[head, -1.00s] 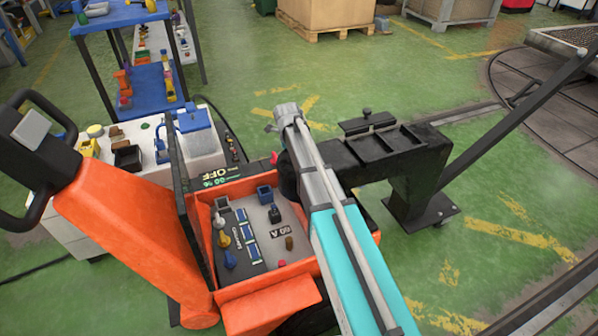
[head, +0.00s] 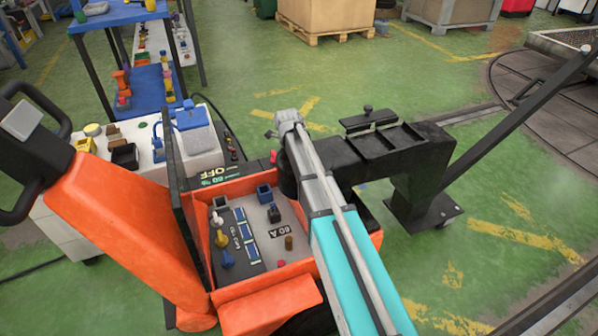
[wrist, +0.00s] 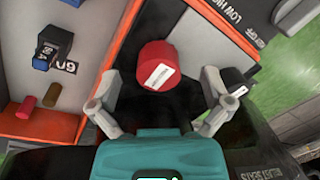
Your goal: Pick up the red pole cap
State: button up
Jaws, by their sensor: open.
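The red pole cap (wrist: 158,65) is a short red cylinder with a white label, between the two fingers of my gripper (wrist: 160,82) in the wrist view. The fingers are spread to its left and right, with a gap on each side. How far the fingertips are above it is hard to tell. In the head view the red cap (head: 274,157) shows as a small red spot at the back rim of the orange truck's compartment, left of my arm. My gripper's fingers are not clear there.
The orange truck's open tray (head: 222,281) holds small blue, yellow, white and brown parts. A raised dark lid (head: 180,195) stands at its left. A black arm-like stand (head: 420,165) is close on the right. A white bench (head: 75,215) with parts stands at left.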

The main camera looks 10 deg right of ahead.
jog(key=shift+w+d+f+b, duration=0.1)
jog(key=shift+f+b, duration=0.45)
jog(key=shift+f, duration=0.3)
jog(key=c, duration=0.9)
